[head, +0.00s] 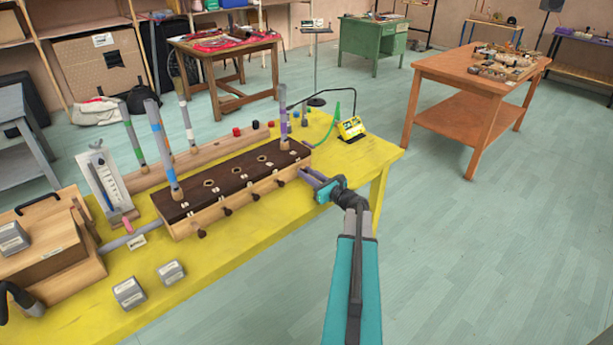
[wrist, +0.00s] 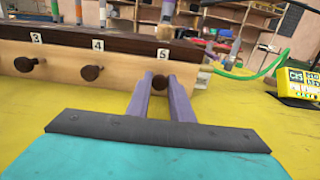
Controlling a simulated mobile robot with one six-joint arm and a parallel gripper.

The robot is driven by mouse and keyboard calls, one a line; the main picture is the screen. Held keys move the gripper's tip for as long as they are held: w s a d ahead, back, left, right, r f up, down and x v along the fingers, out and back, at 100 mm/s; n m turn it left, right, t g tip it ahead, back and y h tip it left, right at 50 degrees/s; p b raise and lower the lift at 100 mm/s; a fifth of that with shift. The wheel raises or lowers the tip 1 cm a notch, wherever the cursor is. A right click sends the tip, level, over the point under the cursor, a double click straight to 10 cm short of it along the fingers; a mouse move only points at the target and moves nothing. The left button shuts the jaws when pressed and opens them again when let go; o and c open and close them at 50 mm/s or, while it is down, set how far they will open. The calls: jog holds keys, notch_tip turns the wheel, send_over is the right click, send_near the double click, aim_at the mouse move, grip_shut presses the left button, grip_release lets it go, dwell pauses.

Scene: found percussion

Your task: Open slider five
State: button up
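The dark-topped wooden box (head: 228,190) lies on the yellow table, with a row of dark slider knobs along its front. In the wrist view, labels 3, 4 and 5 mark the knobs, and slider five's knob (wrist: 160,82) is the rightmost. My gripper (head: 305,174) is at the box's right end.
Striped tubes (head: 160,145) stand upright on and behind the box. A yellow meter (head: 350,128) with a green cable sits to the right on the yellow table (head: 250,240). Grey-topped blocks (head: 171,272) and a wooden bellows box (head: 50,250) lie left. The floor in front is clear.

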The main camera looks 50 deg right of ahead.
grip_shut()
jog(key=shift+s+a+b, duration=0.15)
jog(key=shift+s+b, duration=0.3)
jog(key=shift+s, duration=1.05)
jog(key=o, duration=0.9)
grip_release()
jog(key=s, duration=0.4)
jog(key=s+b, duration=0.1)
jog(key=s, duration=0.4)
jog(key=s+a+b, duration=0.1)
jog(key=s, duration=0.3)
jog(key=shift+s, duration=0.3)
jog(key=shift+s, duration=0.1)
